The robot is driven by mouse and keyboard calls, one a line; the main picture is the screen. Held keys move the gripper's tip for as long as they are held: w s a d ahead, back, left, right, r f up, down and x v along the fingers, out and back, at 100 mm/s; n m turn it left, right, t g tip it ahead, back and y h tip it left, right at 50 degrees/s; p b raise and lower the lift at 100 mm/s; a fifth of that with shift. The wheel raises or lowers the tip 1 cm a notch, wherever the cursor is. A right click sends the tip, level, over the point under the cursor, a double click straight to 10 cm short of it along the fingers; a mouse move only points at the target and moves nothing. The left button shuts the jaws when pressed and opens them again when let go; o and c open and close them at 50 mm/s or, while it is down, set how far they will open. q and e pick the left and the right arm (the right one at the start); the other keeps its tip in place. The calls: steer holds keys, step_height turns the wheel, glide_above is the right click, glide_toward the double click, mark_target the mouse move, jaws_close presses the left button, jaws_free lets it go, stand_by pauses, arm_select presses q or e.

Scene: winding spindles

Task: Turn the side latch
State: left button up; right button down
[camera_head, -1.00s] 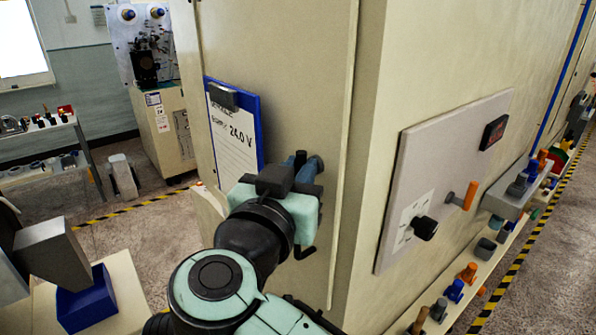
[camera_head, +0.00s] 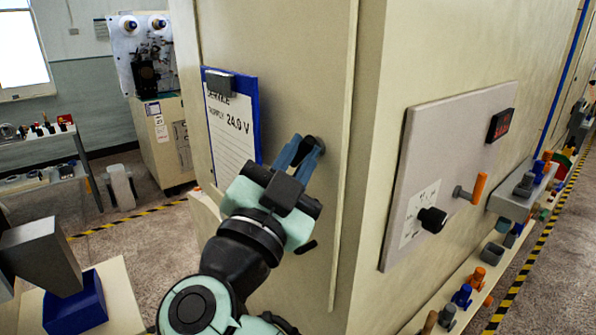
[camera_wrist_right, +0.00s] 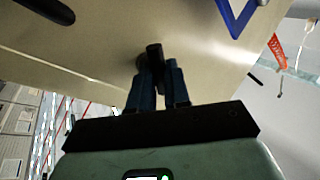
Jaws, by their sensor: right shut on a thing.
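The side latch (camera_wrist_right: 154,56) is a small dark piece on the beige cabinet's side face. In the head view its dark end (camera_head: 319,143) shows at my fingertips, and the rest is hidden behind them. My right gripper (camera_head: 307,149) has blue fingers shut on the latch. The fingers (camera_wrist_right: 157,80) reach up to the panel in the right wrist view, with the latch between their tips. The gripper is tilted toward the upper right in the head view.
A blue clipboard (camera_head: 258,110) reading 24.0 V hangs left of my fingers. Around the cabinet corner, a grey panel (camera_head: 450,130) carries a black knob (camera_head: 432,219) and an orange-handled lever (camera_head: 479,188). A blue bin (camera_head: 80,308) sits at lower left.

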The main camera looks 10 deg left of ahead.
steer(key=m+h, duration=0.1)
steer(key=m+b, duration=0.1)
steer(key=m+h, duration=0.1)
steer(key=m, duration=0.1)
steer(key=shift+f+t+h, duration=0.3)
steer(key=shift+t, duration=0.1)
steer(key=m+h+b, duration=0.1)
steer(key=m+h, duration=0.2)
steer(key=m, duration=0.1)
steer(key=shift+w+a, duration=0.1)
steer(key=m+g+h, duration=0.1)
steer(key=m+h, duration=0.1)
steer(key=m, duration=0.2)
steer(key=shift+h, duration=0.4)
arm_select(q)
steer(key=shift+s+f, duration=0.3)
steer(key=shift+f, duration=0.35)
steer(key=shift+s+f, duration=0.3)
steer(key=shift+f, duration=0.35)
arm_select(e)
steer(key=shift+a+m+g+h, duration=0.1)
steer(key=shift+m+g+h, duration=0.8)
steer(key=shift+m+h, duration=1)
steer(key=shift+m, duration=0.7)
steer(key=c, duration=1.4)
jaws_free()
steer(key=shift+f, duration=0.1)
